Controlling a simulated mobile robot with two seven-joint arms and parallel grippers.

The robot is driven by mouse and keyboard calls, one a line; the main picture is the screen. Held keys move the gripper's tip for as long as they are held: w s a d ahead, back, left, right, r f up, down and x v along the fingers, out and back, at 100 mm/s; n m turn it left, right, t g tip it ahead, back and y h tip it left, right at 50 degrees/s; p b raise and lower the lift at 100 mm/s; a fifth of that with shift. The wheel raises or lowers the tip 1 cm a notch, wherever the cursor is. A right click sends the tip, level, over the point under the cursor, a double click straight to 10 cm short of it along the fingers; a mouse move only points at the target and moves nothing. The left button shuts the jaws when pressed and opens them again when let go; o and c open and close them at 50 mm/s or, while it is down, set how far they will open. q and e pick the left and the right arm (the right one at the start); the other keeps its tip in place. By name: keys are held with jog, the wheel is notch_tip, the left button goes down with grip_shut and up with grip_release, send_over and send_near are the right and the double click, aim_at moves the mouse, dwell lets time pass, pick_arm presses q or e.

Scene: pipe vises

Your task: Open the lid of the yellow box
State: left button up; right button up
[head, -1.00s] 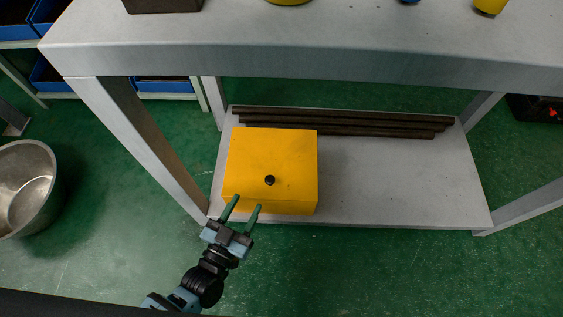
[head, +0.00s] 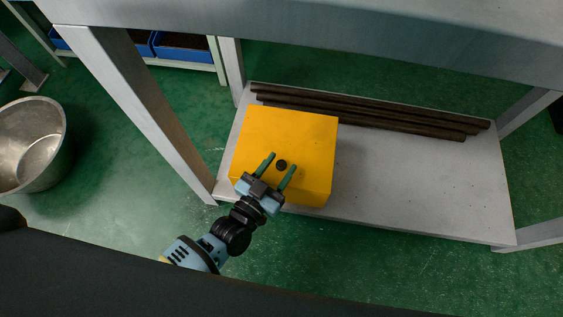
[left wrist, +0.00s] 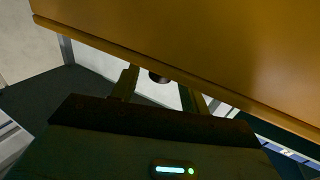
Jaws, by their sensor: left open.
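The yellow box (head: 285,130) sits on the left part of the low grey shelf under the table, its lid down. A small black knob (head: 281,165) is on it, near its front. My left gripper (head: 283,161) reaches in from the front left, open, with a green finger on each side of the knob in the head view. In the left wrist view the yellow box (left wrist: 210,45) fills the top, and the dark knob (left wrist: 158,77) shows between the fingers. I cannot tell whether the fingers touch it. My right gripper is not in view.
Several dark pipes (head: 370,115) lie along the back of the shelf (head: 420,185). The shelf right of the box is clear. A metal bucket (head: 35,145) is on the floor at left.

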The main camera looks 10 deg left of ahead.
pick_arm(q)
jog(key=shift+w+d, duration=0.25)
jog(key=shift+w, duration=0.4)
grip_shut()
